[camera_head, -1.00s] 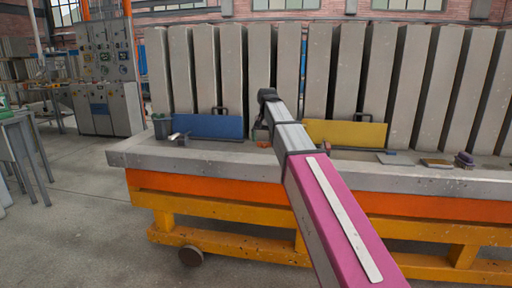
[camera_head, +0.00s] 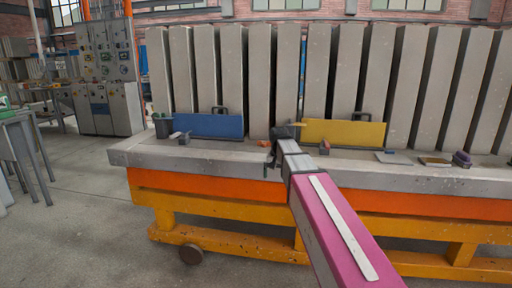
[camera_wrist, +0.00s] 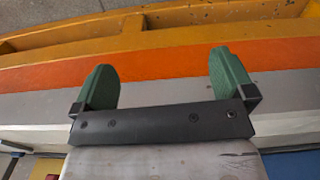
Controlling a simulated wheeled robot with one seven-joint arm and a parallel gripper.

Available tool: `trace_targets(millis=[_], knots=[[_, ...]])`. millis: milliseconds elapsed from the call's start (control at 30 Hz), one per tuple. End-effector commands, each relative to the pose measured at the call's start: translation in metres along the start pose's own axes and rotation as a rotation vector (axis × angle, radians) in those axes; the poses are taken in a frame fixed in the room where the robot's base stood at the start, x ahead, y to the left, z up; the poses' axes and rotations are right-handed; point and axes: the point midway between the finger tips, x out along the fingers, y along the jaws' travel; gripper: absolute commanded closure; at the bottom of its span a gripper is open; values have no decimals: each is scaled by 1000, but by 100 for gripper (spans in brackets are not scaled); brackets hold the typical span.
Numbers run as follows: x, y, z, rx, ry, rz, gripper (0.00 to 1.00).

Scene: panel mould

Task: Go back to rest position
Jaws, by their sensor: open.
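My gripper (camera_wrist: 163,82) shows in the wrist view with its two green fingers spread apart and nothing between them. Behind the fingers in that view are the orange side and grey edge of the bench. In the head view my arm reaches forward from the bottom, and my gripper (camera_head: 272,158) hangs at the front edge of the grey bench top (camera_head: 222,162). The fingers are small and partly hidden there by the wrist.
A blue panel (camera_head: 208,126) and a yellow panel (camera_head: 343,134) stand on the bench before tall grey slabs (camera_head: 232,75). Open floor (camera_head: 90,210) lies at left.

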Motion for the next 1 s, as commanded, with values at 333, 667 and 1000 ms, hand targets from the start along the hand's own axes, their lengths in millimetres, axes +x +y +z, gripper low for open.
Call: trace_targets(millis=[333, 667, 1000], knots=[[125, 56, 69, -53, -3, 1, 0], [213, 102, 144, -105, 0, 0, 0], [248, 121, 183, -133, 4, 0, 0]])
